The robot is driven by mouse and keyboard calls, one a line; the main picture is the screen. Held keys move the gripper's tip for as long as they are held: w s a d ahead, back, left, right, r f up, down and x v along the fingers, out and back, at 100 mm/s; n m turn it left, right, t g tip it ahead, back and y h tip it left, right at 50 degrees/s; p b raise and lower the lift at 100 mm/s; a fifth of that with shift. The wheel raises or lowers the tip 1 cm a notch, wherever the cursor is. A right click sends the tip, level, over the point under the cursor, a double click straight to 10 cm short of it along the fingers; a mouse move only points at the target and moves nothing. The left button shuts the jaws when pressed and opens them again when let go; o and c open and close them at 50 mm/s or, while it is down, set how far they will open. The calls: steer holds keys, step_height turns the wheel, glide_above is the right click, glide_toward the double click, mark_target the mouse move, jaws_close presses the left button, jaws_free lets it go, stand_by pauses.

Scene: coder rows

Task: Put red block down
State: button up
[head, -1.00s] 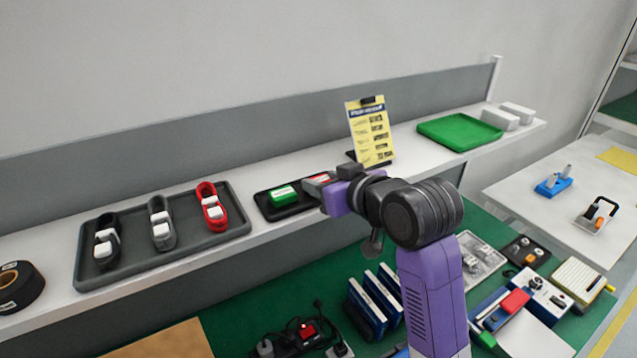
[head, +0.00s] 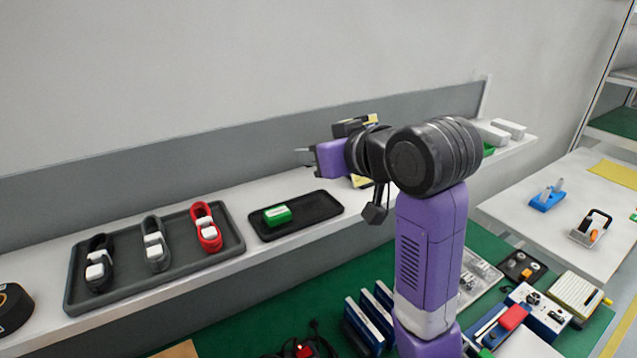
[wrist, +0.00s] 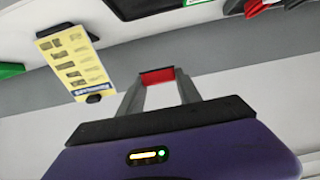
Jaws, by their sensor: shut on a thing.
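The red block (wrist: 158,76) is between the fingertips of my gripper (wrist: 160,82) in the wrist view. My gripper is shut on it. In the head view my gripper (head: 304,151) is raised above the shelf, pointing left, and the red block cannot be made out there. Below it on the shelf lies a small black tray (head: 318,208). A green block (head: 277,215) with a white label sits in its left part; its right part is bare. The tray also shows at the top of the wrist view (wrist: 140,8).
A larger grey tray (head: 185,262) with black, grey and red cables stands left on the shelf. A yellow card (wrist: 75,62) on a stand is close by, mostly hidden by my arm in the head view. A green tray (head: 489,149) and white boxes (head: 508,129) are further right.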

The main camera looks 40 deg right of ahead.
step_height(320, 180, up, 10)
steer(key=shift+f, duration=0.15)
